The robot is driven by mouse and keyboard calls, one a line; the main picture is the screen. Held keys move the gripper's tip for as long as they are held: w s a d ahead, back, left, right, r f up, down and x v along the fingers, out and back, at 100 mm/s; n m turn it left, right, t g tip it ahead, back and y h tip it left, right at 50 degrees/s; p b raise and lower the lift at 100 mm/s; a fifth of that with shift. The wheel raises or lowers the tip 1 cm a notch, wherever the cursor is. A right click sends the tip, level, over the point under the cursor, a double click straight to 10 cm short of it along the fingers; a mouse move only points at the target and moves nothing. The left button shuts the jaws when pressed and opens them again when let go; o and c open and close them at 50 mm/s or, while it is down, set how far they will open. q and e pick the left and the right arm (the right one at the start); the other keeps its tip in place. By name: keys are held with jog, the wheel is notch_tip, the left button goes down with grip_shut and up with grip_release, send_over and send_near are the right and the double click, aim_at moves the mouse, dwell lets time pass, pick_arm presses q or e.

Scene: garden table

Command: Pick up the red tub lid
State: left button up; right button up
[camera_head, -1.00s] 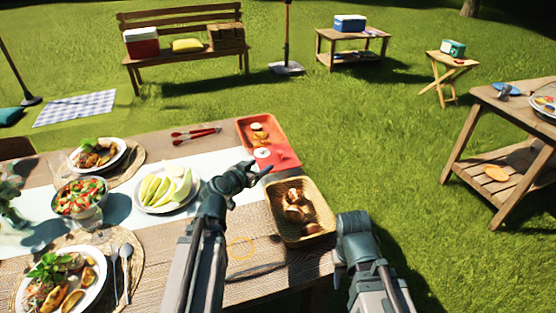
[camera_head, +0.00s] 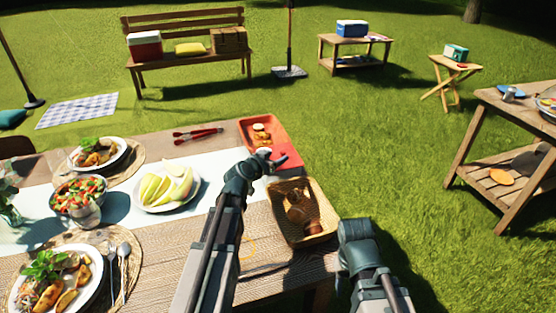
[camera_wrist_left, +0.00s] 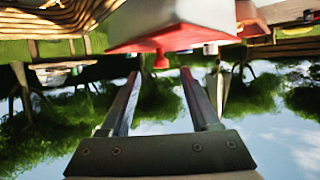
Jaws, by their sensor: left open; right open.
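A flat red piece (camera_head: 292,158), which looks like the red tub lid, lies at the near end of the orange-red tray at the table's right edge. My left gripper (camera_head: 279,163) is over its near-left part and hides some of it. In the left wrist view a pale-sided red thing (camera_wrist_left: 170,38) with a small red knob lies beyond the fingertips. The left gripper (camera_wrist_left: 157,75) is open there, with nothing between its fingers. My right gripper (camera_head: 356,234) is off the table's right edge, away from the lid; its fingers are hard to make out.
The orange-red tray (camera_head: 246,130) holds food. A wicker basket (camera_head: 325,228) with brown items stands close below my left gripper. A plate of melon (camera_head: 150,205) is to the left, and red tongs (camera_head: 198,133) lie behind it. Grass is beyond the table's right edge.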

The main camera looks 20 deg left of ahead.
aim_at(281, 153)
pick_arm(q)
jog(key=b+x, duration=0.1)
jog(key=x, duration=0.3)
jog(key=shift+w, duration=0.15)
grip_shut()
